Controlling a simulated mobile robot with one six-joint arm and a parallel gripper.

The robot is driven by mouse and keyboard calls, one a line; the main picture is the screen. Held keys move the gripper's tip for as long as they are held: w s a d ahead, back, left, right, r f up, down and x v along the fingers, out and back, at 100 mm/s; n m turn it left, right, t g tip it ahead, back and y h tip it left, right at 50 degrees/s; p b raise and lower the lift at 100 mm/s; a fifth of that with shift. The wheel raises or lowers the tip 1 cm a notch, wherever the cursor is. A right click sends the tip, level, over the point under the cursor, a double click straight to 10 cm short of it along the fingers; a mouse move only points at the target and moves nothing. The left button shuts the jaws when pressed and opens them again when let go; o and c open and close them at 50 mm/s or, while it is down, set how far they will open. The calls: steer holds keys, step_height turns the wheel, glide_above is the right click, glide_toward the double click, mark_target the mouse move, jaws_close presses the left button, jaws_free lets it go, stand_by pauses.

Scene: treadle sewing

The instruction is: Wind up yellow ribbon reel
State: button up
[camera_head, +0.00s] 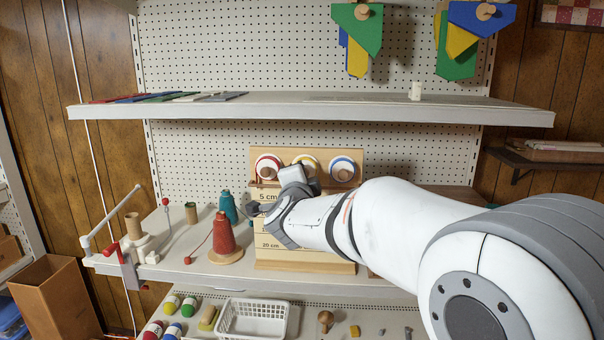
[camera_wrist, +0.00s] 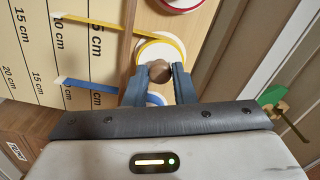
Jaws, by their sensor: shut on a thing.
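The yellow ribbon reel (camera_wrist: 151,50) is a white disc with a yellow rim and a round brown knob (camera_wrist: 159,71). Its rim also shows in the head view (camera_head: 312,157), partly hidden by my arm. My gripper (camera_wrist: 160,75) is at the reel, its two dark fingers shut on the knob from either side. The yellow ribbon (camera_wrist: 95,23) is out of the reel and lies along the marked board (camera_wrist: 60,55); its end shows at the upper left of the wrist view. In the head view my wrist hides the ribbon and the fingers.
The red reel (camera_head: 268,167) and blue reel (camera_head: 343,168) flank the yellow one. A blue ribbon (camera_wrist: 85,86) runs from the blue reel on the board. A red thread cone (camera_head: 223,238) and teal cones stand left of the board. A shelf (camera_head: 310,108) spans above.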

steer(key=shift+d+n+p, duration=0.15)
steer(key=shift+n+p, duration=3.75)
steer(key=shift+n, duration=4.1)
steer(key=shift+d+n+p, duration=0.1)
steer(key=shift+n+p, duration=3.75)
steer(key=shift+n, duration=4.15)
steer(key=shift+f, duration=0.1)
steer(key=o, duration=1)
